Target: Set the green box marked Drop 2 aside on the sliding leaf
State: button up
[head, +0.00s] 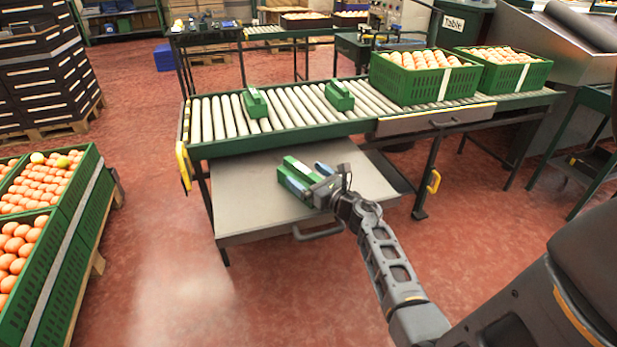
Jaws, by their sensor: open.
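A small green box (300,168) sits on the grey sliding leaf (243,205), which is pulled out below the roller conveyor. Its marking cannot be read from here, so I cannot tell whether it is Drop 2. My gripper (308,177) reaches in from the lower right, low over the leaf. Its jaws are open, with one bluish finger on each side of the box. I cannot tell whether the fingers touch it. The gripper body hides the near end of the box.
Two similar green boxes (255,103) (339,96) stand on the rollers (290,108). The leaf's left part is bare.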

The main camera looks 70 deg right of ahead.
jog(key=v, duration=1.2)
jog(key=s+a+r+m+t+y, duration=0.15)
jog(key=a+m, duration=0.45)
jog(key=a, duration=0.6)
jog(key=s+a+r+m+t+y, duration=0.1)
jog(key=a+r+m+y, duration=0.15)
jog(key=a+m, duration=0.65)
jog(key=s+a+r+m+g+y, duration=0.2)
jog(key=s+a+r+m, duration=0.2)
jog(key=s+a+m, duration=0.3)
jog(key=s+a+r+m+g+y, duration=0.1)
jog(key=s+a+r+m+y, duration=0.1)
jog(key=s+a+r+m, duration=0.3)
jog(key=s+a+m, duration=0.1)
jog(key=a+m, duration=0.2)
jog(key=a, duration=0.1)
jog(key=shift+s+m+g, duration=0.3)
jog(key=shift+s+g, duration=0.05)
